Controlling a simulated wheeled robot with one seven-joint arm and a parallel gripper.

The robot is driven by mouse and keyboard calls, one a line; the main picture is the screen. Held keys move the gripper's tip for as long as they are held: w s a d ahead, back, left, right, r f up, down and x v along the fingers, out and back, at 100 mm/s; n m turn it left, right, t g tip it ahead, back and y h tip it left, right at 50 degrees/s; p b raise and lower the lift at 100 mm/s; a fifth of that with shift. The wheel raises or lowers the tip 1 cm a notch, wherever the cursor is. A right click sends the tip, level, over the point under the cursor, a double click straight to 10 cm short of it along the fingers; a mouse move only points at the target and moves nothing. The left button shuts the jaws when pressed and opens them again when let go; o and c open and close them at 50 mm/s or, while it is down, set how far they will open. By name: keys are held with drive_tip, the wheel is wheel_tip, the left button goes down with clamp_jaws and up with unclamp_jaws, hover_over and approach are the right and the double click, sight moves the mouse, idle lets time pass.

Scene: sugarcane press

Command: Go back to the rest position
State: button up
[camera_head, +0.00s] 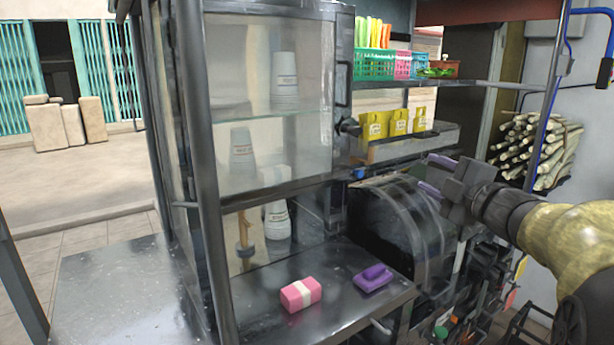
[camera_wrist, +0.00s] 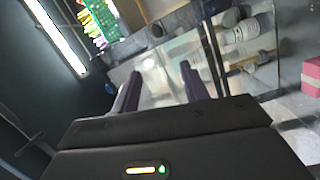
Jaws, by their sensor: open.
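My gripper (camera_head: 436,174) is at the right of the head view, raised in front of the dark drum of the press (camera_head: 400,225). Its jaws are open and point left toward the glass cabinet. In the wrist view, my gripper (camera_wrist: 161,88) shows two dark purple fingers set apart, with nothing between them. No object is held. Below and to the left, a pink block with a white band (camera_head: 301,294) and a purple block (camera_head: 373,278) lie on the metal counter (camera_head: 262,318). The pink block also shows at the right edge of the wrist view (camera_wrist: 312,77).
The glass cabinet (camera_head: 265,100) with stacked cups stands left of my gripper. A shelf (camera_head: 440,82) with coloured baskets (camera_head: 375,64) is above, and yellow boxes (camera_head: 398,122) stand on a lower shelf. Cane stalks (camera_head: 540,150) are stacked behind my arm.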

drive_tip(key=s+a+f+m+g+h, duration=0.1)
drive_tip(key=s+f+m+g+h, duration=0.2)
drive_tip(key=f+m, duration=0.6)
drive_tip(key=s+a+f+m+g+h, duration=0.1)
drive_tip(key=s+f+m+g+h, duration=0.3)
drive_tip(key=f, duration=0.9)
drive_tip(key=s+a+f+m+g, duration=0.3)
drive_tip(key=s+a+f+g, duration=0.1)
drive_tip(key=s+f, duration=0.35)
drive_tip(key=s+a+f+m+g, duration=0.4)
drive_tip(key=s+f, duration=0.3)
drive_tip(key=s, duration=0.1)
wheel_tip(320, 180, up, 14)
drive_tip(key=p, duration=1.3)
drive_tip(key=shift+w+d+f+t, duration=0.25)
drive_tip(key=shift+w+d+t, duration=0.05)
drive_tip(key=shift+d, duration=0.05)
